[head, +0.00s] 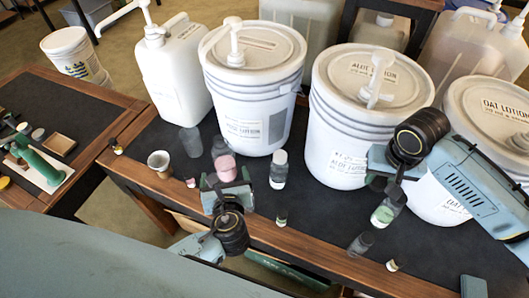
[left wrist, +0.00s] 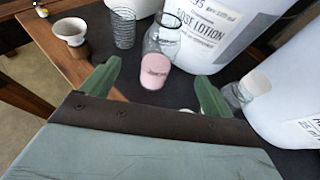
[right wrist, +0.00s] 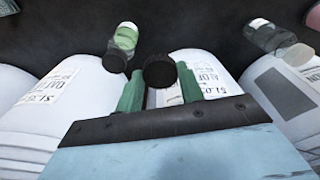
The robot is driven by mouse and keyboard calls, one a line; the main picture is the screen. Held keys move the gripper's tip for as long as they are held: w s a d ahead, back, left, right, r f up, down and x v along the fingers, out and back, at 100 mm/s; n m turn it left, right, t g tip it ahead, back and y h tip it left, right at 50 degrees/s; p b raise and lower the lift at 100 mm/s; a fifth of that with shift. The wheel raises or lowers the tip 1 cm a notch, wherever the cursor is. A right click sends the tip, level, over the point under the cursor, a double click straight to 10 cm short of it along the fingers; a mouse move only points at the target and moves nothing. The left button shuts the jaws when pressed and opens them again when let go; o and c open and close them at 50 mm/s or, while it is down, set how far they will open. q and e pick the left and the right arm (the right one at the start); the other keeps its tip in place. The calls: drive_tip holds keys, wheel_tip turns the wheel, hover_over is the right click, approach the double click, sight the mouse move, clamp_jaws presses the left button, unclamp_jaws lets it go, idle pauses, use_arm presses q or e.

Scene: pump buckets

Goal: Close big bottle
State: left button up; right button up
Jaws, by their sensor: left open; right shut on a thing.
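A clear bottle with pink contents (head: 224,165) stands on the dark table top. It also shows in the left wrist view (left wrist: 157,62), ahead of and between the fingertips; its mouth points up. My left gripper (head: 226,184) is open and empty on the near side of this bottle; its green fingers (left wrist: 157,85) are spread apart. My right gripper (right wrist: 160,84) is shut on a dark round cap (right wrist: 160,71). A bottle with green contents (head: 386,212) stands close below it, apart from the held cap in the right wrist view (right wrist: 125,38). Its dark top is partly hidden.
White lotion buckets (head: 250,105) (head: 345,150) with pumps stand behind. A pale cup (head: 159,162) is near the left edge.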

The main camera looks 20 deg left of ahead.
sight(223, 161)
use_arm(q)
drive_tip(key=x, duration=0.6)
drive_tip(key=shift+w+a+f+b, duration=0.2)
drive_tip(key=shift+w+b, duration=0.15)
use_arm(e)
drive_tip(key=shift+f, duration=0.35)
use_arm(q)
drive_tip(key=x, duration=0.5)
drive_tip(key=shift+w+d+f+b, duration=0.1)
drive_tip(key=shift+b, duration=0.3)
use_arm(e)
drive_tip(key=shift+f, duration=0.4)
